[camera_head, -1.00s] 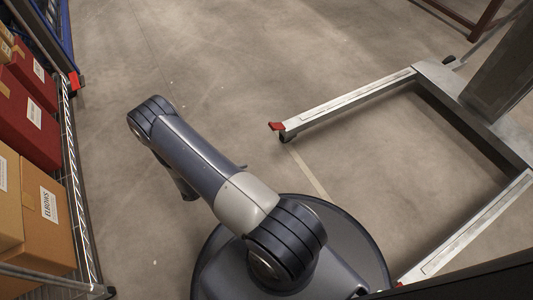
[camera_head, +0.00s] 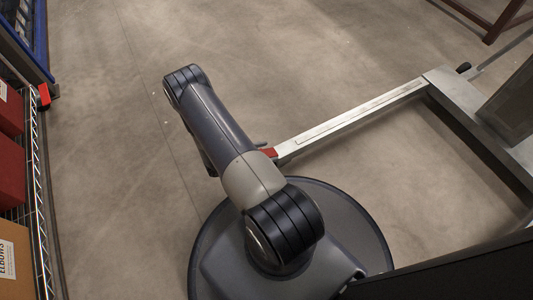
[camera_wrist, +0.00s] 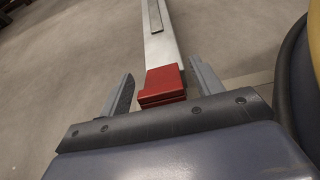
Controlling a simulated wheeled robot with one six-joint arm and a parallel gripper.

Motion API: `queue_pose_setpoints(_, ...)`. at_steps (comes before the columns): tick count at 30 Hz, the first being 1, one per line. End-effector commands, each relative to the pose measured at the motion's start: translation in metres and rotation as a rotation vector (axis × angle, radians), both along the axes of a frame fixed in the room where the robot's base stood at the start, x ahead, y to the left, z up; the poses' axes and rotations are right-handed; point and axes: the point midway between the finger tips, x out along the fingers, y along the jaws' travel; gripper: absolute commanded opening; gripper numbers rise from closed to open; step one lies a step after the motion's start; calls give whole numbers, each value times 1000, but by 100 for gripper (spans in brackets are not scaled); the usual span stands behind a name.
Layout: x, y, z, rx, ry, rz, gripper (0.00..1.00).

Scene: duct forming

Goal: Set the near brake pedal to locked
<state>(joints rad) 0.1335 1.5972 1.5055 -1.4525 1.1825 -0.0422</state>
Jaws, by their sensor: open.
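A red brake pedal (camera_head: 268,153) sits at the end of a pale metal leg (camera_head: 350,118) of the stand. In the head view it is close beside my arm and partly covered by it. In the wrist view the red pedal (camera_wrist: 163,84) shows as a stepped block at the end of the leg (camera_wrist: 160,38). My gripper (camera_wrist: 162,68) is open, with one finger on each side of the pedal in that view. I cannot tell whether the fingers touch it, or whether it is locked. My gripper is mostly hidden in the head view.
A wire shelf (camera_head: 38,190) with boxes stands along the left edge. A blue rack (camera_head: 28,40) with a red corner piece (camera_head: 45,95) is at the upper left. The stand's frame (camera_head: 475,125) is at the right. Bare concrete floor lies between.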

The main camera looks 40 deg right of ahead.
Motion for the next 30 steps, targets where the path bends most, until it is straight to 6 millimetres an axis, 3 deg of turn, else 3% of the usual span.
queue_pose_setpoints(11,-1,-4,-2,0,0,0,61)
queue_pose_setpoints(30,-1,-4,-1,0,0,0,9)
